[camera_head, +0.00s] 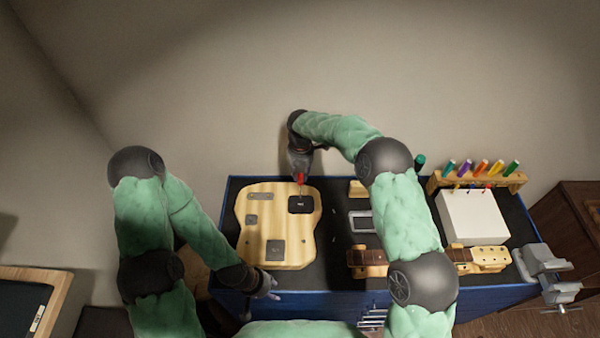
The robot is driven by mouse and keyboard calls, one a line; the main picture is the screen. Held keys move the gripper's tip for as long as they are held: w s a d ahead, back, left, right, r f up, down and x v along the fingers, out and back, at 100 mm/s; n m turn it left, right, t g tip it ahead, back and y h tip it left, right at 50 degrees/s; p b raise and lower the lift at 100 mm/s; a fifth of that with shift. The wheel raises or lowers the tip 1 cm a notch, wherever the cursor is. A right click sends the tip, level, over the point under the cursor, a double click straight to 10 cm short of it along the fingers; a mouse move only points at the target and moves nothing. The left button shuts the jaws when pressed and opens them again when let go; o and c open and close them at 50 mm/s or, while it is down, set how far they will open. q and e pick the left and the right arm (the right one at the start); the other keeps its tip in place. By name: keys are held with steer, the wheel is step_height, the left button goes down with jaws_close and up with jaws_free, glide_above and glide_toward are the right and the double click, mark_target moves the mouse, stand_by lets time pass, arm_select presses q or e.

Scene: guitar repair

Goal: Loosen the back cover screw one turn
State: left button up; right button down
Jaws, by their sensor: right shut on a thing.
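A pale wooden guitar body (262,222) lies back up on the bench. A black back cover (302,207) sits near its upper right edge. Other dark plates (275,250) are set in the body. My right gripper (300,172) is shut on a red-handled screwdriver (300,179), held upright with its shaft pointing down at the black cover. I cannot tell whether the tip touches a screw; the screw is too small to make out. My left gripper (270,289) is low beside the body's bottom edge, and its fingers are too unclear to read.
A dark mat (333,275) covers the blue bench. My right arm passes over its middle, partly hiding a guitar neck (480,259) and a grey device (361,222). A rack of colored screwdrivers (490,180), a white box (472,220) and a vise (545,262) stand at the right.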

arm_select(q)
steer(key=shift+w+a+r, duration=0.1)
steer(key=shift+w+r, duration=0.2)
steer(key=shift+w, duration=0.2)
arm_select(e)
steer(key=shift+s+n, duration=0.1)
steer(key=shift+n, duration=0.9)
arm_select(q)
steer(key=shift+s, duration=0.2)
arm_select(e)
steer(key=shift+n, duration=0.7)
arm_select(q)
steer(key=shift+s+r+p, duration=0.15)
steer(key=shift+r+p, duration=0.1)
steer(key=shift+p, duration=0.2)
arm_select(e)
steer(key=shift+f+n, duration=0.1)
steer(key=shift+n, duration=1.3)
arm_select(q)
steer(key=shift+r, duration=0.1)
arm_select(e)
steer(key=shift+r, duration=0.2)
steer(key=shift+r, duration=0.25)
arm_select(q)
steer(key=shift+r, duration=0.1)
